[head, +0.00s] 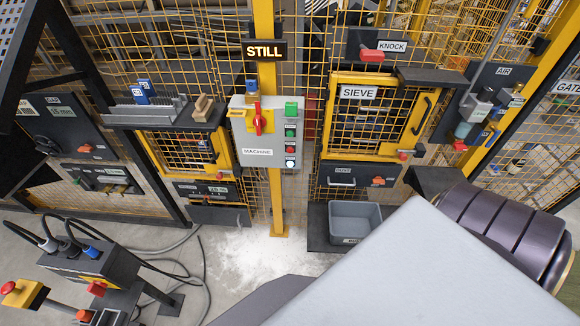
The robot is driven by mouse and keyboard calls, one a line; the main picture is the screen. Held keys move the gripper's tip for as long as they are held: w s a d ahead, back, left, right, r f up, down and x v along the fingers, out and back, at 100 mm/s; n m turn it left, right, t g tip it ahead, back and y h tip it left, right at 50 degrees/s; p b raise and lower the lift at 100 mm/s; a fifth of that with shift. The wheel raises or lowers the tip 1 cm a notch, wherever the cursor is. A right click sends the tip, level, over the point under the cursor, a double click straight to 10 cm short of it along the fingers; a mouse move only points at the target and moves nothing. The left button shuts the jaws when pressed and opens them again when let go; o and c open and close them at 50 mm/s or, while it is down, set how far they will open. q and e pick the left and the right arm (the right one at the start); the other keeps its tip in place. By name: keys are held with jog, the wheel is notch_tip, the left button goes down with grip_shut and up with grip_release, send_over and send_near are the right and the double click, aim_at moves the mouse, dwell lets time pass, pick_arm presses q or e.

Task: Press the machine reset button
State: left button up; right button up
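The grey control box marked MACHINE (266,137) hangs on a yellow post in the middle of the head view. It carries a red rotary handle (258,119) on a yellow plate at its upper left. A column of small buttons runs down its right side, with green ones above, a red one (291,149) lower down and a bright white one (290,164) at the bottom. A blue part (251,85) sits at its top left. The button captions are too small to read, so I cannot tell which is reset. Neither gripper shows in this view.
A sign reading STILL (265,51) is above the box. The SIEVE door (370,115) is at the right, with a grey bin (354,222) below. White powder (258,258) lies on the floor. A cabled box (88,265) stands lower left. A pale surface fills the lower right foreground.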

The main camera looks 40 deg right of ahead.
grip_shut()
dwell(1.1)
